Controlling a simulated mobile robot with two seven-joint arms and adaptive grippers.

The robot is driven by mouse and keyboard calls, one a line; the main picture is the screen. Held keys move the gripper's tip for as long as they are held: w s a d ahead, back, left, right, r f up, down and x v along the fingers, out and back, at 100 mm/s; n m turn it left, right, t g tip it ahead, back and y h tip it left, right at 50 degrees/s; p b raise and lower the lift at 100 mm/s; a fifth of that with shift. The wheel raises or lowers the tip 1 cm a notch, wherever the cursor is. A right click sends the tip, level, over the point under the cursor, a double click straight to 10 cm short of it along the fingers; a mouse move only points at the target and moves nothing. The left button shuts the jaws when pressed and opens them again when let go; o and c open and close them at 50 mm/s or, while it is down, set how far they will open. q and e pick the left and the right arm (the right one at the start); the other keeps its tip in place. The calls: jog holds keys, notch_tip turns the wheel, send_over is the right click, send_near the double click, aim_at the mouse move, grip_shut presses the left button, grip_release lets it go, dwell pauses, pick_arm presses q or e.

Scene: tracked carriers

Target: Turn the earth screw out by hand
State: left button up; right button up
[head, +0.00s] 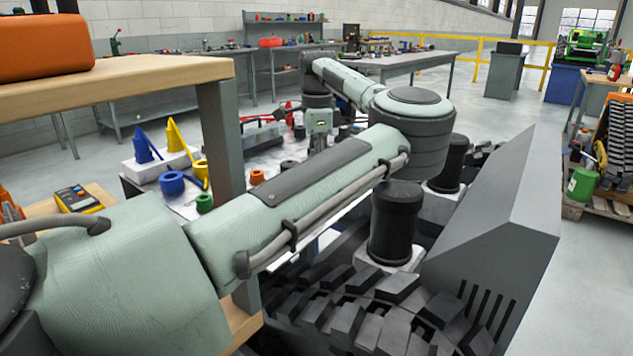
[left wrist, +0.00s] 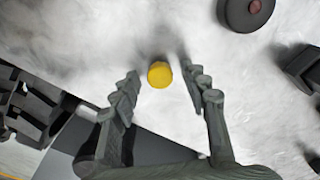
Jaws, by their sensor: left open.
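A round yellow screw head (left wrist: 160,75), which looks like the earth screw, shows in the left wrist view on a pale, smudged surface (left wrist: 80,35). My left gripper (left wrist: 161,82) is open, with one finger on each side of the yellow head. A gap shows on both sides, and I see no contact. The height of the fingertips above the surface is hard to tell. In the head view my left arm crosses the picture, and its wrist points down over the carrier; the fingers and the screw cannot be made out there. My right gripper is in neither view.
A dark round part with a reddish centre (left wrist: 247,12) is at the upper right of the left wrist view. In the head view, black track links (head: 345,310), a black cylinder (head: 395,225) and a grey sloped plate (head: 495,245) stand close. A wooden-topped table (head: 150,75) is at left.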

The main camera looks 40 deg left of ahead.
pick_arm(q)
jog(key=shift+m, duration=1.2)
jog(key=m+b, duration=0.1)
jog(key=m, duration=0.3)
jog(key=shift+f+m, duration=0.1)
jog(key=shift+m, duration=0.3)
jog(key=m, duration=0.5)
jog(key=shift+b, duration=0.4)
jog(key=shift+r, duration=0.2)
